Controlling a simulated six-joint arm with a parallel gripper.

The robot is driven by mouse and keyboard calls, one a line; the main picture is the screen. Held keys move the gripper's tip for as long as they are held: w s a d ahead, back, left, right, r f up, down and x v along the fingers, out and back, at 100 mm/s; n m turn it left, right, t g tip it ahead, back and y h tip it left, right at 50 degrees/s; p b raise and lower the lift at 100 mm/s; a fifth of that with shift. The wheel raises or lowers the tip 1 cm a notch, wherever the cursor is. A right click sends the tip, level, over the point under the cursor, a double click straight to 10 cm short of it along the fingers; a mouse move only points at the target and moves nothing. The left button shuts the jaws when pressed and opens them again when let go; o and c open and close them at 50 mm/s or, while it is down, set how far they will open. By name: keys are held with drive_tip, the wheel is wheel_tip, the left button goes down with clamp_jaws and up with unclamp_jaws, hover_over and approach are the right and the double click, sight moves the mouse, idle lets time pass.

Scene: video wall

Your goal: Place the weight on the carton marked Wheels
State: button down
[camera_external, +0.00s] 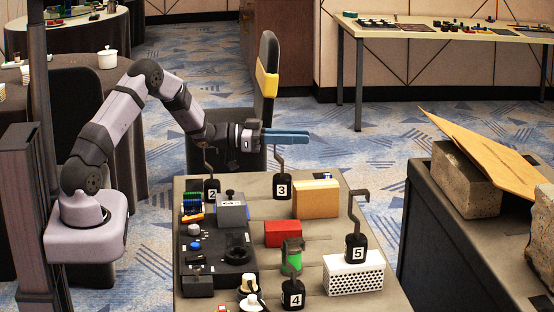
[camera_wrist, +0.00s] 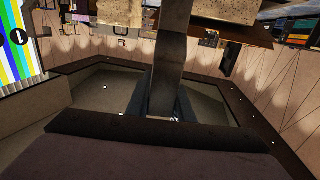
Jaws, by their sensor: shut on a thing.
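My gripper (camera_external: 288,137), with blue fingers, is above the far part of the grey table. It is shut on the top of the hook of a black weight marked 3 (camera_external: 282,188). In the wrist view a grey stem (camera_wrist: 168,70) runs between my fingers (camera_wrist: 163,104). I cannot tell whether the weight touches the table. An orange carton (camera_external: 316,200), a red carton (camera_external: 282,234) and a white perforated carton (camera_external: 353,282) are on the table. No Wheels marking is readable on any of them.
Other hooked weights are marked 2 (camera_external: 212,190), 4 (camera_external: 292,295) and 5 (camera_external: 356,248). Weight 5 appears to be on the white carton. A green object (camera_external: 292,260) is at weight 4's hook. A dark tray of small parts (camera_external: 218,277) fills the table's left side.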

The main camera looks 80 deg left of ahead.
drive_tip(key=w+d+r+y+b, duration=0.1)
drive_tip(key=w+d+r+b, duration=0.1)
drive_tip(key=w+r, duration=0.65)
drive_tip(key=a+r+n+y, duration=0.1)
drive_tip(key=a+n+y, duration=0.5)
drive_tip(key=a+y, duration=0.3)
drive_tip(key=shift+s+a+r+g, duration=0.2)
drive_tip(key=shift+a+r+g, duration=0.15)
drive_tip(key=shift+a, duration=1.65)
wheel_tip(320, 180, down, 6)
drive_tip(key=shift+p, duration=0.4)
drive_tip(key=shift+f, duration=0.2)
drive_tip(key=shift+f+p, duration=0.35)
drive_tip(key=shift+f, duration=1.55)
